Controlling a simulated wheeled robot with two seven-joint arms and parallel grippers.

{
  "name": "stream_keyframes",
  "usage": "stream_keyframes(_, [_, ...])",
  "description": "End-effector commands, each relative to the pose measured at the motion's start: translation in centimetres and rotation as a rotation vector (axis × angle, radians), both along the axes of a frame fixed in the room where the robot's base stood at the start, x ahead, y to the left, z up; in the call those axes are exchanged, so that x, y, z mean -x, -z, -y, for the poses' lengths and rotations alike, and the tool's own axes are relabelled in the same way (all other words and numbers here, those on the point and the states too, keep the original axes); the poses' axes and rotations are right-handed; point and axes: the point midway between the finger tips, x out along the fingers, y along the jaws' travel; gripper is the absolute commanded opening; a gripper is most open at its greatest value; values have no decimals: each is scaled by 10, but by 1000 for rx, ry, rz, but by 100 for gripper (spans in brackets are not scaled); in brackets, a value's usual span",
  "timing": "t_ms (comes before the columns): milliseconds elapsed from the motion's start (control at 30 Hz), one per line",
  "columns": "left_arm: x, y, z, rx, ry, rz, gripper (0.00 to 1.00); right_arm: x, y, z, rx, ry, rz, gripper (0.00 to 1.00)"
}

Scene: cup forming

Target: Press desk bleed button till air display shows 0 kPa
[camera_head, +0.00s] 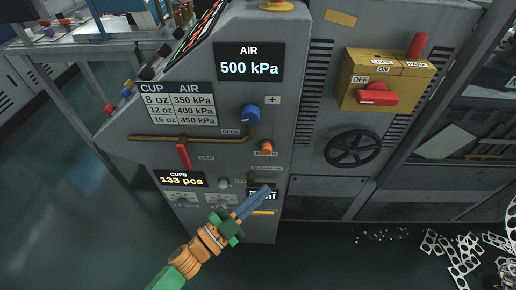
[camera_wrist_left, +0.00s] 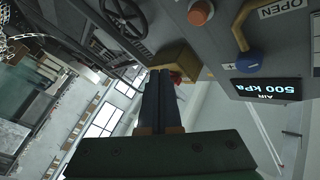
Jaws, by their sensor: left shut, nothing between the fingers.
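The air display (camera_head: 248,67) on the grey desk panel reads 500 kPa. It also shows upside down in the left wrist view (camera_wrist_left: 268,88). An orange button (camera_head: 266,148), apparently the bleed button, sticks out below the blue knob (camera_head: 250,113); its label is too small to read surely. The button is at the top of the left wrist view (camera_wrist_left: 200,12). My left gripper (camera_head: 265,190) is shut and empty, below the button in the head view and apart from it. Its fingers cover part of a small lower display (camera_head: 272,196). My right gripper is not in view.
A brown pipe (camera_head: 190,138) with a red lever (camera_head: 183,156) crosses the panel. A cups display (camera_head: 181,180) reads 133 pcs. A yellow switch box (camera_head: 350,90) with a red switch and a black handwheel (camera_head: 353,148) are to the right. Perforated scrap lies at lower right.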

Motion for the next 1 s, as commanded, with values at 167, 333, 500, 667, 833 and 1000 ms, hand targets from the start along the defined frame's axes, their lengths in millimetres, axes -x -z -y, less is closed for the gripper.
stream_keyframes(167, [0,-1,0,0,1,2,0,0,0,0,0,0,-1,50])
stream_keyframes(333, [-2,0,0,-1,0,2,0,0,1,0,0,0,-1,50])
stream_keyframes(500, [-21,2,0,-2,-1,4,0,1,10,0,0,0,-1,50])
stream_keyframes(667, [-45,4,0,-3,-1,3,0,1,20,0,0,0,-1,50])
stream_keyframes(833, [-69,3,0,-2,0,3,0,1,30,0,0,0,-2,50])
stream_keyframes(1000, [-84,2,0,0,-1,1,0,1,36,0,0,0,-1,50])
